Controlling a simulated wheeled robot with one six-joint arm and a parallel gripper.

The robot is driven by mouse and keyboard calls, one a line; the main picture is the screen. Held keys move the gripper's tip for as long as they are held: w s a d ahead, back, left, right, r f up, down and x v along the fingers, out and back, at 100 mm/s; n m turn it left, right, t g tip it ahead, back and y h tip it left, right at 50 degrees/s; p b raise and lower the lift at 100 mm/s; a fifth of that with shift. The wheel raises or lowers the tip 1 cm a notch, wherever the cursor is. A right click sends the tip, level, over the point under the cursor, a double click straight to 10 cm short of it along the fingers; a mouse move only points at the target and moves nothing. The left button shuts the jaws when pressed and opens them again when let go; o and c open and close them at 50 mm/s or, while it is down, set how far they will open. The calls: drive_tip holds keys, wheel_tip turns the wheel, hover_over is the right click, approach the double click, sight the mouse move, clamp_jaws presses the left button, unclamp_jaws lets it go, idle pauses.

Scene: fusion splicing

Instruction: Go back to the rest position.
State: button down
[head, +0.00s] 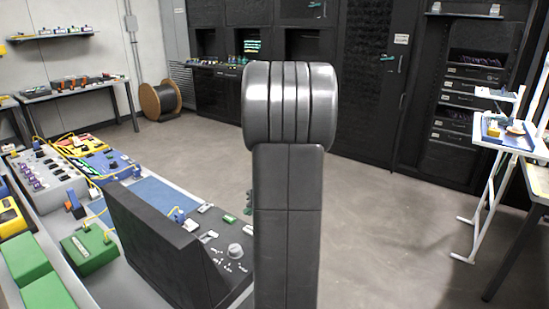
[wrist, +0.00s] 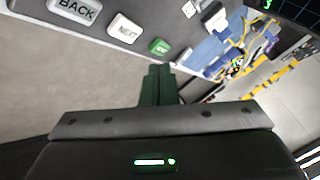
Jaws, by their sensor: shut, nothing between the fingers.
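My gripper (wrist: 158,80) shows in the wrist view as dark green fingers pressed together, with nothing between them. Its tips are close to a dark control panel (wrist: 185,22) with a BACK key (wrist: 76,9), a NEXT key (wrist: 124,29) and a green key (wrist: 159,46). The fingertips are just below the green key in the picture; I cannot tell whether they touch the panel. In the head view my arm stands upright in the middle and hides what is behind it. The panel (head: 238,268) shows left of my arm.
The bench at left holds a black upright screen (head: 155,245), green boxes (head: 88,248), a blue mat (head: 155,195) and yellow cables. A cable spool (head: 160,100) stands on the floor behind. A white stand (head: 490,180) is at right. The floor (head: 390,220) right of my arm is clear.

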drive_tip(key=shift+f+b, duration=0.3)
drive_tip(key=shift+f, duration=0.55)
drive_tip(key=shift+r+p, duration=0.5)
drive_tip(key=shift+p, duration=0.3)
drive_tip(key=shift+r+p, duration=0.1)
drive_tip(key=shift+p, duration=0.8)
drive_tip(key=shift+p, duration=0.85)
wheel_tip(320, 180, up, 6)
drive_tip(key=shift+f+p, duration=0.25)
drive_tip(key=shift+p, duration=0.65)
drive_tip(key=shift+f, duration=0.1)
